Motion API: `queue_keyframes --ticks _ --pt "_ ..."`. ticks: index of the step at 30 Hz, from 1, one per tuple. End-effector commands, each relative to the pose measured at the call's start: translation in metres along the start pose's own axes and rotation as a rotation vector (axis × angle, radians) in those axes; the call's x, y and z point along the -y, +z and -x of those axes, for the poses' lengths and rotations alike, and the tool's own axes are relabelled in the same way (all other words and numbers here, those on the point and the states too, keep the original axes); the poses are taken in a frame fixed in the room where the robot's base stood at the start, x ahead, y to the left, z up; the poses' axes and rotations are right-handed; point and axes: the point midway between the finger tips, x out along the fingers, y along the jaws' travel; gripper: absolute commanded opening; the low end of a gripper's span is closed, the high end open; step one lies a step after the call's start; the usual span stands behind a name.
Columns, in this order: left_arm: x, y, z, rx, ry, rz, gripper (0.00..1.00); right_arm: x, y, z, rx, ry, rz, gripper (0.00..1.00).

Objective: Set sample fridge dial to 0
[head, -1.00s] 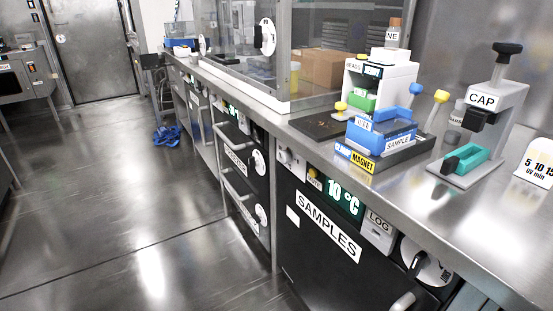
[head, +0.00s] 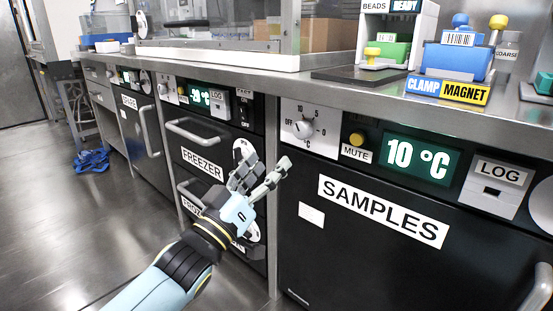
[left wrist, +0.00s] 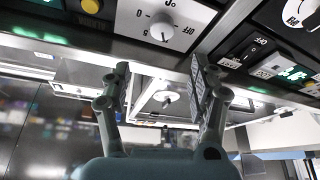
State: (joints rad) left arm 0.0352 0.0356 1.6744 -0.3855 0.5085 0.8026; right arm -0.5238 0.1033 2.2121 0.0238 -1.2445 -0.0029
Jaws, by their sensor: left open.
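The sample fridge (head: 380,250) is the black unit labelled SAMPLES. Its dial (head: 302,129) is a pale round knob on a white plate with a printed scale, at the fridge's upper left. The knob's exact pointing is too small to read. The green display (head: 417,158) reads 10 °C. The dial (left wrist: 164,30) also shows at the top of the left wrist view, beyond the fingers. My left gripper (head: 266,172) is open and empty, below and left of the dial and apart from it. In the left wrist view its two fingers (left wrist: 160,78) stand wide apart. My right gripper is not in view.
A yellow MUTE button (head: 357,139) sits right of the dial, then a LOG box (head: 497,183). The freezer (head: 212,150) with protruding handles stands left, close behind my gripper. The metal counter edge (head: 440,108) overhangs above.

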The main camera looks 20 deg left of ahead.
Motion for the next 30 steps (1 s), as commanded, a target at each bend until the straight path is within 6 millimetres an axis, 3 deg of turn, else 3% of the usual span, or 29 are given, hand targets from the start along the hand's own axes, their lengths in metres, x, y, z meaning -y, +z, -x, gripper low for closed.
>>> queue_keyframes --ticks 1,6,21,30 --pt "0.004 0.011 0.002 0.001 -0.002 0.002 0.61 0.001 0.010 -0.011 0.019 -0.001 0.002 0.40" --pt "0.006 0.013 -0.007 -0.006 0.001 0.000 0.61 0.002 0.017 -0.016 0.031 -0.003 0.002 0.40" --pt "0.006 0.012 -0.094 -0.006 -0.001 0.000 0.61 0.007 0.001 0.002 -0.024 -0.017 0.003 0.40" --pt "0.006 0.011 -0.111 -0.003 -0.001 -0.001 0.61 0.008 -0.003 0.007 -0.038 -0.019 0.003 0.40"
